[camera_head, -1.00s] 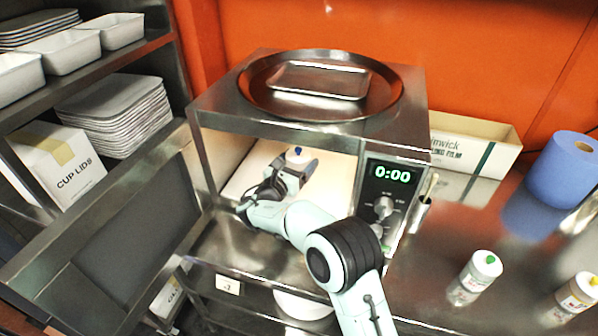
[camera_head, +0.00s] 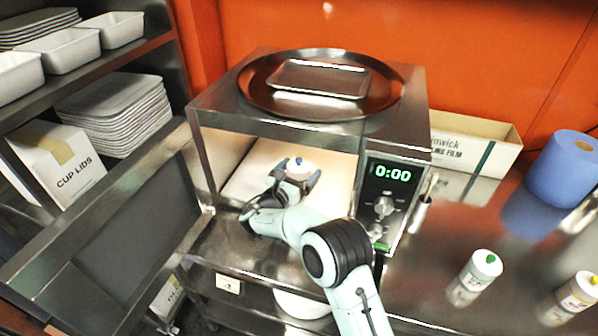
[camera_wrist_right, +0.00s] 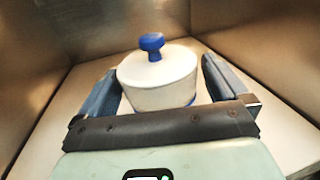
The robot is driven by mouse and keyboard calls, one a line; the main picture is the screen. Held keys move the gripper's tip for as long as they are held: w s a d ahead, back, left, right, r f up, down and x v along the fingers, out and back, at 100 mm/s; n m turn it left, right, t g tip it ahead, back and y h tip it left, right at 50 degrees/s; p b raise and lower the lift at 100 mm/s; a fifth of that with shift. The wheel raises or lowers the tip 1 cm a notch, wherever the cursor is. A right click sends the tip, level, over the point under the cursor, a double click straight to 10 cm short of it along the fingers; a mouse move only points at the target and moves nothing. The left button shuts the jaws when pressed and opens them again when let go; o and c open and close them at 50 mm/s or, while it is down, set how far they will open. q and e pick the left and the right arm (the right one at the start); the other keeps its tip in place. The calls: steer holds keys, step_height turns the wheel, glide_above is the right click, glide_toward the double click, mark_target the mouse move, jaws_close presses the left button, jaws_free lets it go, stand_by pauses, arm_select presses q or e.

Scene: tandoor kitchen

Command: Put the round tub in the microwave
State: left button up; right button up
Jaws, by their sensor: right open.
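The round tub is white with a lid and a blue knob. In the head view the tub (camera_head: 299,169) is inside the microwave (camera_head: 398,200), on its pale floor. In the right wrist view the tub (camera_wrist_right: 157,75) stands upright on that floor. My right gripper (camera_head: 297,176) is inside the cavity, open, with one finger on each side of the tub. In the wrist view a gap shows between the tub and the right finger; the left finger is close to the tub's side. The microwave door (camera_head: 110,235) is open to the left. My left gripper is not in view.
A round metal tray (camera_head: 255,90) with a smaller rectangular tray (camera_head: 320,79) lies on top of the microwave. White bottles (camera_head: 474,277), a blue roll (camera_head: 563,170) and a film box (camera_head: 470,147) stand to the right. A shelf holds white trays on the left.

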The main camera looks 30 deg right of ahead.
steer(key=b+v, duration=0.1)
steer(key=v, duration=1.1)
steer(key=shift+b, duration=0.35)
steer(key=shift+r, duration=0.1)
